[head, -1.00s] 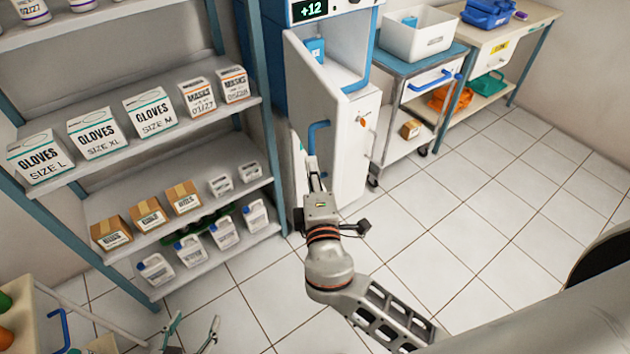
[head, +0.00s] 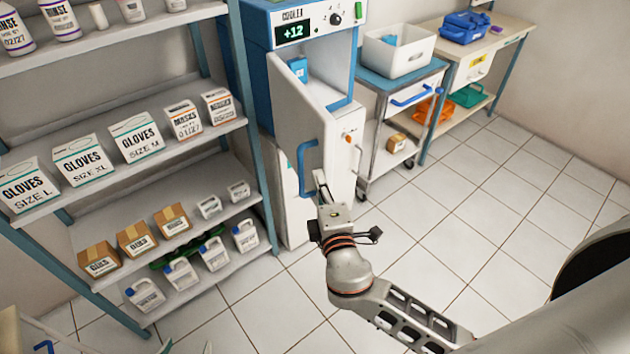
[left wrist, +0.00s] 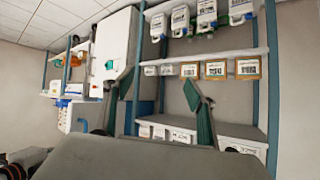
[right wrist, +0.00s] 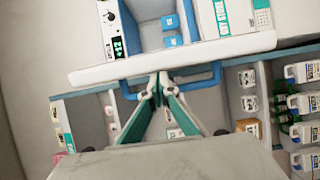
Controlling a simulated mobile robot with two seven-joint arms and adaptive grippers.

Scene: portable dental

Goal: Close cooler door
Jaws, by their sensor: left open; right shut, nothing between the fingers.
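The white and blue cooler (head: 349,60) stands behind the shelving's right end, its display reading +12. Its white door (head: 292,120) stands open, swung out toward me, with a blue bar handle (head: 307,168) on its face. My right gripper (head: 320,180) is shut and empty just beside the handle's lower end. In the right wrist view its closed fingertips (right wrist: 158,82) overlap the blue handle (right wrist: 205,80); I cannot tell whether they touch. My left gripper (left wrist: 165,55) is open and empty, facing the shelves; only its fingertips show at the head view's bottom edge (head: 188,349).
A metal shelf rack (head: 262,150) with glove boxes, cartons and jugs stands close left of the door. A trolley (head: 420,76) with a white bin (head: 398,50) stands right of the cooler. A bench (head: 480,50) is further right. The tiled floor (head: 470,210) at the right is clear.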

